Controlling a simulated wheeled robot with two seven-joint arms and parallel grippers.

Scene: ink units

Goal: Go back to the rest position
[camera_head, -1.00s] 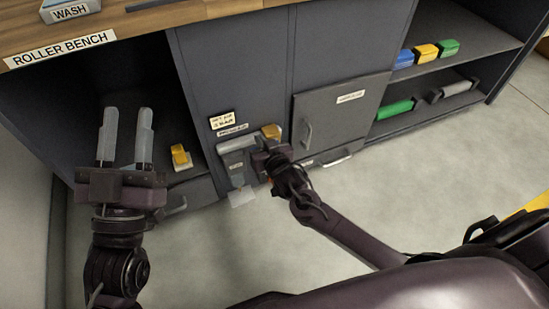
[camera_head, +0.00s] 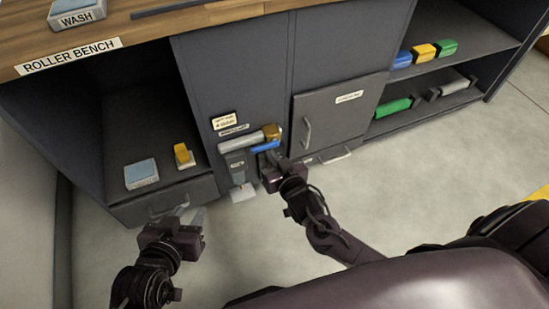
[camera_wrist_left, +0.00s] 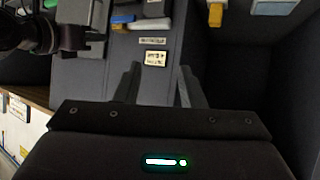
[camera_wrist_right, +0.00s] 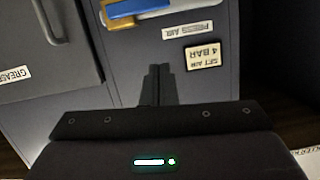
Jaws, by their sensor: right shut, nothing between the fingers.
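My left gripper (camera_head: 190,214) is low in front of the cabinet's left drawer; its fingers stand apart with nothing between them in the left wrist view (camera_wrist_left: 160,82). My right gripper (camera_head: 270,158) is in front of the grey unit with the long roller-like cylinder (camera_head: 240,143), close below its blue part (camera_head: 265,146). I cannot tell from the head view whether it touches. The right wrist view shows its two fingers (camera_wrist_right: 157,84) closed together and empty, with the blue part (camera_wrist_right: 138,8) beyond them.
The bench top (camera_head: 190,18) overhangs the cabinet. A blue-topped block (camera_head: 141,173) and a yellow piece (camera_head: 183,155) stand on the left shelf. A closed door (camera_head: 335,115) is right of the unit. Coloured pieces fill right shelves. Grey floor (camera_head: 420,185) is clear.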

